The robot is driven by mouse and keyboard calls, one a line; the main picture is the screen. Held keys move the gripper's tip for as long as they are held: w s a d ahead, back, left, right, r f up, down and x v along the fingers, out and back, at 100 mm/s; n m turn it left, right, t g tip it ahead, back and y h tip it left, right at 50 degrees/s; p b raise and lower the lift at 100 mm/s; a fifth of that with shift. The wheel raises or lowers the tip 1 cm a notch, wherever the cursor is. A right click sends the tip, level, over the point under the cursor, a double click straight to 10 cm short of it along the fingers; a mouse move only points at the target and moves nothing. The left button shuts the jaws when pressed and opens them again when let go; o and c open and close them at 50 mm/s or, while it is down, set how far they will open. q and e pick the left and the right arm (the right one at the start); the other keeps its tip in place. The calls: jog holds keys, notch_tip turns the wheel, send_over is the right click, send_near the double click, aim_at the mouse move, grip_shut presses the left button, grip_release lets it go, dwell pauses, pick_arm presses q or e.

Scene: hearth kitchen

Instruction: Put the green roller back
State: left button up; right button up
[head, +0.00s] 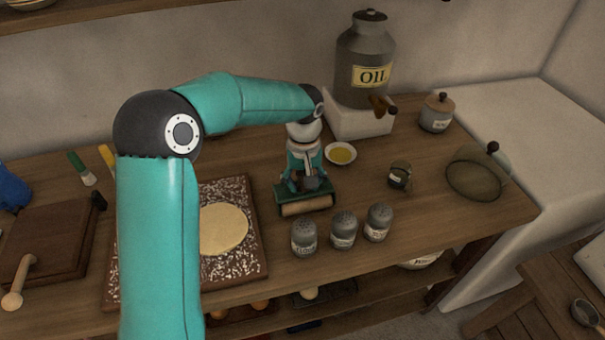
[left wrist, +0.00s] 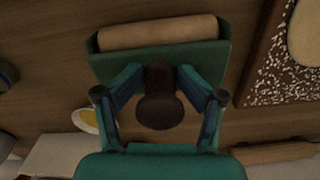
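The green roller (head: 306,199) has a green body, a pale wooden cylinder along its front and a dark knob handle on top. In the head view it is at the middle of the counter, right of the floured board; I cannot tell whether it rests on the wood or is just above it. My left gripper (head: 309,180) points down over it. In the left wrist view, the fingers (left wrist: 159,75) close in from both sides on the neck of the roller's dark knob (left wrist: 160,109). The pale cylinder (left wrist: 157,32) faces away from the gripper. My right gripper is in neither view.
A floured board (head: 248,258) with flat dough (head: 222,229) lies left of the roller. Several grey shakers (head: 343,230) stand close at its front right. A yellow-filled dish (head: 340,153), small jug (head: 399,176) and oil can (head: 364,62) stand behind and right. Wood right of the shakers is clear.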

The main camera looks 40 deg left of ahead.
pick_arm(q)
notch_tip(320, 180, up, 13)
jog(key=shift+r+p, duration=0.1)
jog(key=shift+p, duration=0.45)
